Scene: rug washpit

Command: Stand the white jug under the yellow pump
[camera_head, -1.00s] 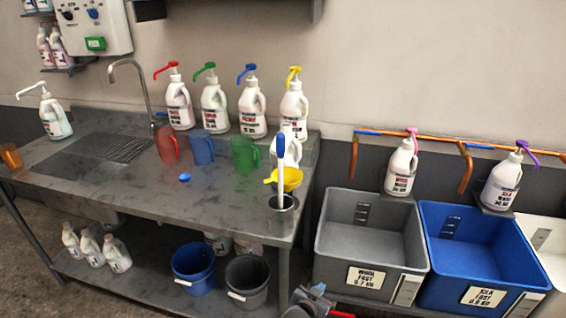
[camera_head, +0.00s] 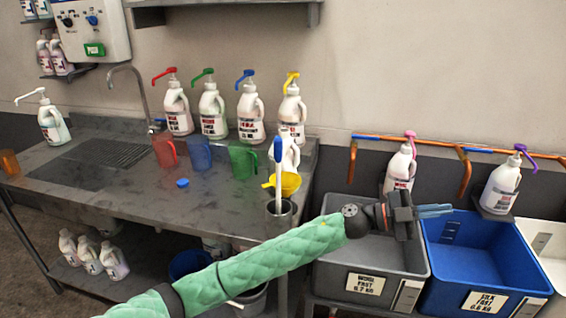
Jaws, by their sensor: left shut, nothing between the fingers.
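The white jug (camera_head: 291,153) stands on the steel bench in front of the bottle with the yellow pump (camera_head: 292,82). A yellow funnel and a blue-handled brush partly hide the jug, so I cannot tell whether it is exactly under the spout. My left gripper (camera_head: 436,211) is shut and empty. It is over the grey and blue tubs, to the right of the bench and well apart from the jug. My right gripper is not in view.
Red (camera_head: 165,149), blue (camera_head: 201,153) and green (camera_head: 243,159) jugs stand left of the white one. The yellow funnel (camera_head: 288,184) and brush (camera_head: 278,165) are at a grey holder (camera_head: 279,209) on the bench's right end.

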